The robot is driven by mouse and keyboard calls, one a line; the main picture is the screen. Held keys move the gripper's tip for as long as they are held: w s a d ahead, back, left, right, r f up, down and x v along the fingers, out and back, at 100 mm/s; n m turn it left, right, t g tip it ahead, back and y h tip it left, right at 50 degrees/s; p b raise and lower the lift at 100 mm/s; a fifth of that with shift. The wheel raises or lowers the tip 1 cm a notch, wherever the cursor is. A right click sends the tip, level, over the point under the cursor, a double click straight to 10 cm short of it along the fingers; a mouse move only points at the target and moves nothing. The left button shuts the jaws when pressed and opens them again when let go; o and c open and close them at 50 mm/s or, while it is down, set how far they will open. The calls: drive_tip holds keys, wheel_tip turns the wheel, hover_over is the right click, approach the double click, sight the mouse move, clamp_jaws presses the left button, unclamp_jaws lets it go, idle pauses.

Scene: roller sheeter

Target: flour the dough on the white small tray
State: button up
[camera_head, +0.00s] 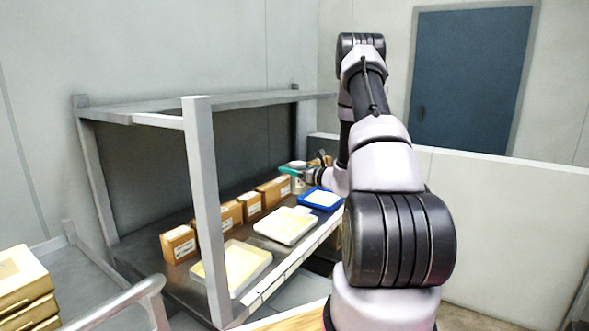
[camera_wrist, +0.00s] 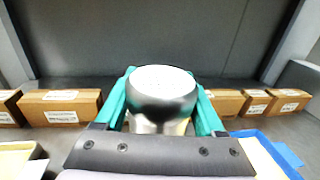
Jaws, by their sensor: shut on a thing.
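My gripper (camera_head: 291,171) has teal fingers and is shut on a round metal shaker (camera_wrist: 160,100) with a pale, speckled top. The fingers clasp it on both sides and it looks upright, above the shelf near the blue tray. A smaller white tray (camera_head: 264,229) with pale dough (camera_head: 288,224) stands in the middle of the shelf. The blue tray (camera_head: 335,205) holds a pale sheet and also shows at right in the wrist view (camera_wrist: 283,152).
Several labelled cardboard boxes (camera_head: 272,192) line the back of the metal shelf, on both sides of the shaker in the wrist view (camera_wrist: 60,107). A rack post (camera_head: 206,200) and upper shelf (camera_head: 150,108) frame the space.

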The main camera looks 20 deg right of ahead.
sight(291, 192)
drive_tip(key=shift+s+d+r, duration=0.1)
drive_tip(key=shift+d, duration=0.45)
drive_tip(key=shift+d+n+g, duration=0.1)
drive_tip(key=shift+n+g, duration=0.2)
drive_tip(key=shift+f+n, duration=0.35)
drive_tip(key=shift+n, duration=0.15)
drive_tip(key=f+n+h, duration=0.2)
drive_tip(key=f+n, duration=0.1)
drive_tip(key=a+f+n+g+h, duration=0.1)
drive_tip(key=f+n+h, duration=0.1)
drive_tip(key=f+n, duration=0.1)
drive_tip(key=f+n+g+h, duration=0.1)
drive_tip(key=f+n+h, duration=0.1)
drive_tip(key=n, duration=0.3)
drive_tip(key=shift+s+a+f, duration=0.1)
drive_tip(key=shift+a+f, duration=0.25)
drive_tip(key=shift+f, duration=0.1)
drive_tip(key=shift+a+f+n+h, duration=0.15)
drive_tip(key=shift+f+n+h, duration=0.7)
drive_tip(key=shift+n, duration=0.25)
drive_tip(key=shift+s+a, duration=0.1)
drive_tip(key=shift+a, duration=0.95)
